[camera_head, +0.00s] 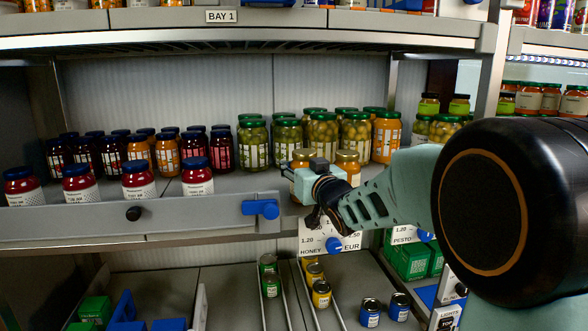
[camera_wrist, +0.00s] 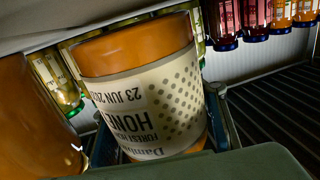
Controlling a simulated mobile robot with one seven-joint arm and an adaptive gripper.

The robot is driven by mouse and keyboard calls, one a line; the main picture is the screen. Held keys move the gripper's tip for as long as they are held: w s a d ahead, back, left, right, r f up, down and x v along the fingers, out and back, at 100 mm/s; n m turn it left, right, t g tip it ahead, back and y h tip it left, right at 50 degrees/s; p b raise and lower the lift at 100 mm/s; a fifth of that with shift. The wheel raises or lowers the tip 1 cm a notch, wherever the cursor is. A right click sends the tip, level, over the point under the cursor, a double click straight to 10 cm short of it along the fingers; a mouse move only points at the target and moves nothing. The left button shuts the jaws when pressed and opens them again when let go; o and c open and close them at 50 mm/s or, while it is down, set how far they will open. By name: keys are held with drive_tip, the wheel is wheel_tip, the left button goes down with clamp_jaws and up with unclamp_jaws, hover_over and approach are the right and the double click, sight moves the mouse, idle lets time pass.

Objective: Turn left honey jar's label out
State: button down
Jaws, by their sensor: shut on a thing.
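The left honey jar (camera_head: 303,156) stands on the middle shelf, its gold lid showing above my gripper (camera_head: 304,178), which hides most of its body. In the wrist view my gripper (camera_wrist: 162,128) is shut on this jar (camera_wrist: 140,50), with one finger on each side. Its cream label (camera_wrist: 150,100) shows upside down there. The HONEY text sits left of the middle and a dotted pattern fills the right part. The right honey jar (camera_head: 347,166) stands close beside it, and it shows as an amber shape at the wrist view's left edge (camera_wrist: 28,125).
Green-lidded jars of pickles or olives (camera_head: 286,137) stand behind the honey. Red jam jars (camera_head: 197,177) line the shelf front to the left. Bare shelf (camera_head: 240,183) lies left of my gripper. A blue clip (camera_head: 262,209) and price cards (camera_head: 325,240) are on the front edge.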

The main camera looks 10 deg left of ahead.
drive_tip(key=shift+w+d+m+t+h+b, duration=0.1)
drive_tip(key=shift+d+m+t+h+b, duration=0.15)
drive_tip(key=shift+m+h+b, duration=0.6)
drive_tip(key=shift+n+b, duration=0.25)
drive_tip(key=shift+b, duration=0.55)
drive_tip(key=shift+f+b, duration=0.1)
drive_tip(key=shift+b, duration=0.4)
drive_tip(key=c, duration=1)
unclamp_jaws()
drive_tip(key=shift+f, duration=0.1)
